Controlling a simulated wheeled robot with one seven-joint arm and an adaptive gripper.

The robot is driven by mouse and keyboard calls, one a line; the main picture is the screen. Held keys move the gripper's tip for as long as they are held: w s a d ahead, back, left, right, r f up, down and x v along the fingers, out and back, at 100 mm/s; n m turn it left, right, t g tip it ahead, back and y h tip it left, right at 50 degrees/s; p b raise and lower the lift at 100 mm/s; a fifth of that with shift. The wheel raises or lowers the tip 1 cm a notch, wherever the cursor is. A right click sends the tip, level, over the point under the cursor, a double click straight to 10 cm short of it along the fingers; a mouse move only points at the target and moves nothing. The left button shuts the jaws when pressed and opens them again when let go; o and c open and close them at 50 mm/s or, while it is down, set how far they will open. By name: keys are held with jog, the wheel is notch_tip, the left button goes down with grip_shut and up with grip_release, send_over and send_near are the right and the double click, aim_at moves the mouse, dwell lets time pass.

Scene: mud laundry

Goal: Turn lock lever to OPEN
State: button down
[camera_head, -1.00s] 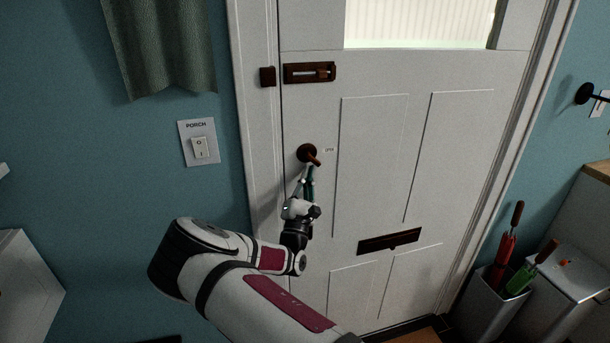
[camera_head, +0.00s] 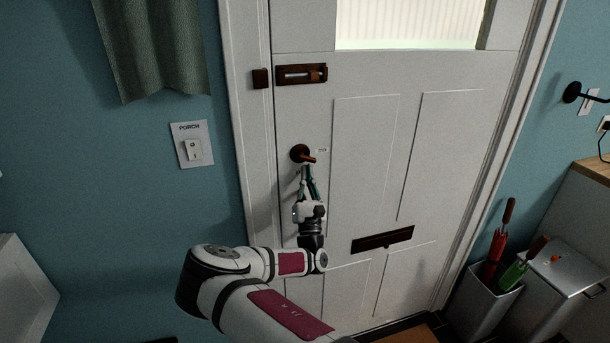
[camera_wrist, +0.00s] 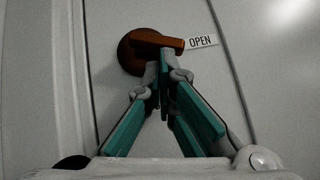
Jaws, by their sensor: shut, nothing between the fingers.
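The lock lever (camera_head: 308,158) is a brown handle on a round brown base (camera_head: 297,152), mounted on the white door (camera_head: 345,180). It points right and slightly down in the head view. In the wrist view the lever (camera_wrist: 160,40) points right, its tip beside the OPEN label (camera_wrist: 201,41). My gripper (camera_head: 306,168) is just below the lever, fingers pointing up. In the wrist view my gripper (camera_wrist: 163,58) has its fingertips together, with nothing between them, close under the lever. I cannot tell whether they touch it.
A brown slide bolt (camera_head: 302,74) sits higher on the door, and a mail slot (camera_head: 383,239) lower. A porch switch (camera_head: 193,148) and green curtain (camera_head: 155,50) are on the left wall. A bin with umbrellas (camera_head: 494,290) stands at the right.

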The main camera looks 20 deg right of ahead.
jog(key=shift+d+r, duration=0.1)
jog(key=shift+d, duration=0.25)
dwell(0.4)
